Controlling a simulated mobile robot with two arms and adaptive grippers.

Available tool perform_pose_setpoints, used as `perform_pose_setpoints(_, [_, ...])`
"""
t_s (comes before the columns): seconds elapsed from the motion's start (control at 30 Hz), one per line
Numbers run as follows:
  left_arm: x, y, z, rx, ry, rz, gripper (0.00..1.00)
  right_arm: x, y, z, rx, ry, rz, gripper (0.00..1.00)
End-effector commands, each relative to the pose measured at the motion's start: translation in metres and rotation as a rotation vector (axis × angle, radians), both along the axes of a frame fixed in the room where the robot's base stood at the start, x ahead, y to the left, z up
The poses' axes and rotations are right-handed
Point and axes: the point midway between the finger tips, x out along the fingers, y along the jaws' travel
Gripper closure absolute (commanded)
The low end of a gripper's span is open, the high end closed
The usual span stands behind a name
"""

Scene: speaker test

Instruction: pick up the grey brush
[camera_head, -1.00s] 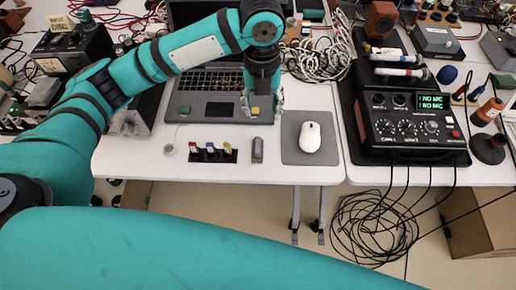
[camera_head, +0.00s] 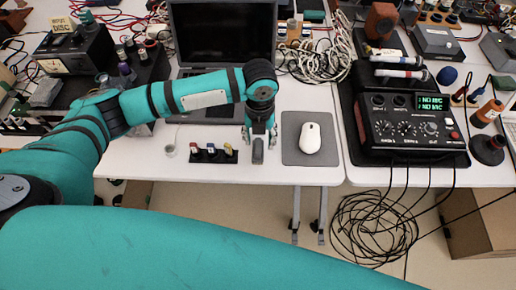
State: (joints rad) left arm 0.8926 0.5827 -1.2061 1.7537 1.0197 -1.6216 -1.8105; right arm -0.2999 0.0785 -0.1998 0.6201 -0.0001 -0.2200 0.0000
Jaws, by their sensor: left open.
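The grey brush (camera_head: 258,152) is a small dark grey block near the front edge of the white table, between a black strip and a mouse pad. My left gripper (camera_head: 259,138) points down right over it. Its fingers are open, one on each side of the brush's far end. I cannot tell whether they touch it. My right gripper is not in view.
The black strip (camera_head: 225,157) holds several small coloured pieces left of the brush. A white mouse (camera_head: 310,138) lies on the grey pad (camera_head: 293,155) to the right. A laptop (camera_head: 222,30) stands behind. A black device (camera_head: 415,128) with knobs is further right.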

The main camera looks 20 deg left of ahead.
Motion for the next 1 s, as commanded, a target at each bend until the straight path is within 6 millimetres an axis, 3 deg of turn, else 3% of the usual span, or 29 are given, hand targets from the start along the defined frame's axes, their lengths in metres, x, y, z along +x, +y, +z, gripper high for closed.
perform_pose_setpoints(0.23, [-0.003, 0.003, -0.034, 0.002, 0.002, 0.001, 0.54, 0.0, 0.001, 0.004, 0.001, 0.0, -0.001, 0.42])
perform_pose_setpoints(0.53, [-0.003, 0.003, -0.038, 0.001, -0.001, 0.0, 0.55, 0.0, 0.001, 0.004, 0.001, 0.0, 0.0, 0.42])
perform_pose_setpoints(0.87, [-0.003, 0.003, -0.038, 0.001, -0.001, 0.0, 0.98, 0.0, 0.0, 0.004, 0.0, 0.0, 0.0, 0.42])
perform_pose_setpoints(1.0, [-0.003, 0.003, -0.038, 0.001, -0.001, 0.0, 1.0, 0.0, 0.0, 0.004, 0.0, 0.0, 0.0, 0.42])
